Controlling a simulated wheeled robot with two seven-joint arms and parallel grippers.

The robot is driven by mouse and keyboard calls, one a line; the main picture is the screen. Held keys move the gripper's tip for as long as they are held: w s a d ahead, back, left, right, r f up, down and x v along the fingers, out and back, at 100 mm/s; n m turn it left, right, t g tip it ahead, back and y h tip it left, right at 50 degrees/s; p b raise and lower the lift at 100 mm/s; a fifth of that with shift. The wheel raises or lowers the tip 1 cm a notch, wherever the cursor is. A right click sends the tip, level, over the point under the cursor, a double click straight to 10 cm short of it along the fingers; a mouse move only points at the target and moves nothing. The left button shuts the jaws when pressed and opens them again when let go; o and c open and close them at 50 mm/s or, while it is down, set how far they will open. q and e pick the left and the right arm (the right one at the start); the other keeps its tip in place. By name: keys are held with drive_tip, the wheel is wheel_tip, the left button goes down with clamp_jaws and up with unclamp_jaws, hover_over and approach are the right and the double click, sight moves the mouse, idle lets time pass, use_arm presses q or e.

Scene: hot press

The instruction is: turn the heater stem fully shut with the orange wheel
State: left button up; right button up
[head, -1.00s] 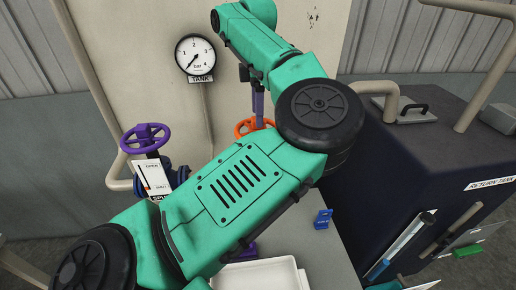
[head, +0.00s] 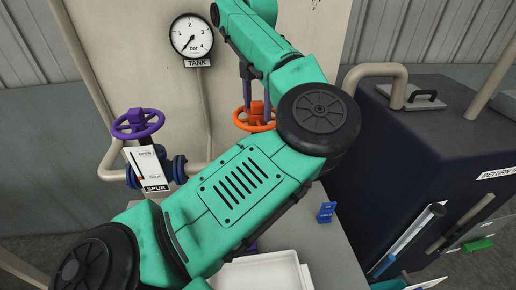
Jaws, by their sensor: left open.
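The orange wheel (head: 251,125) is in the middle of the head view, in front of the pale panel and partly covered by my left arm. My left gripper (head: 256,110) comes down on it from above. Its two purple-grey fingers stand apart, one toward the left and one toward the right of the wheel's middle. The fingertips are at the wheel; I cannot tell whether they touch it. The heater stem below the wheel is hidden behind my arm. My right gripper is not in view.
A purple wheel (head: 138,123) with a "SPUR" plate (head: 148,168) stands at left. The tank gauge (head: 191,37) hangs above. A dark return tank (head: 400,150) stands at right. A blue tag (head: 325,212) and a white tray (head: 262,273) are in front.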

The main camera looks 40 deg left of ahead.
use_arm(q)
drive_tip(key=n, duration=0.6)
drive_tip(key=shift+n, duration=0.3)
drive_tip(key=n, duration=1.7)
drive_tip(key=shift+p, duration=0.35)
drive_tip(key=n, duration=1.1)
drive_tip(key=shift+n, duration=0.4)
drive_tip(key=n+p, duration=0.1)
drive_tip(key=n, duration=1)
drive_tip(key=shift+n, duration=0.3)
drive_tip(key=c, duration=1)
drive_tip(key=m+b, duration=0.1)
drive_tip(key=m, duration=0.2)
drive_tip(key=shift+f+m, duration=0.15)
drive_tip(key=shift+m, duration=0.25)
drive_tip(key=m, duration=0.4)
drive_tip(key=shift+m+b, duration=0.35)
drive_tip(key=shift+m, duration=0.05)
drive_tip(key=m, duration=0.4)
drive_tip(key=shift+m+b, duration=0.3)
drive_tip(key=shift+b, duration=0.05)
drive_tip(key=m, duration=0.4)
drive_tip(key=shift+m+b, duration=0.4)
drive_tip(key=shift+m, duration=1.1)
